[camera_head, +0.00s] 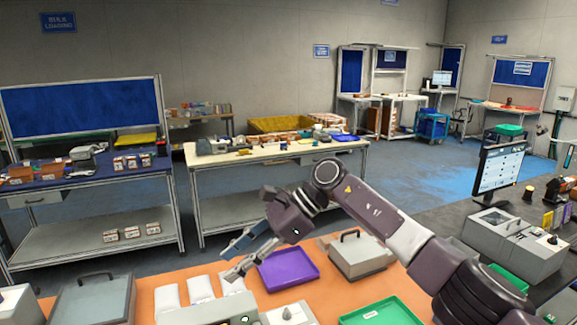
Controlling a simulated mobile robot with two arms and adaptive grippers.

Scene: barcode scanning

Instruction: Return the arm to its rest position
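My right arm (420,245) comes in from the right side and reaches left over the orange-topped table (300,293). My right gripper (229,265) points left and down, with its two fingers apart and nothing visible between them. It is above the far part of the table, left of the purple tray (290,268); I cannot tell its exact height. My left arm and gripper are not in view.
A grey case (358,257) with a handle and a green tray (382,313) are near my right arm. White packets (200,289) and another grey case (92,302) lie left. A monitor (498,168) stands at right. Clear floor (410,185) lies beyond.

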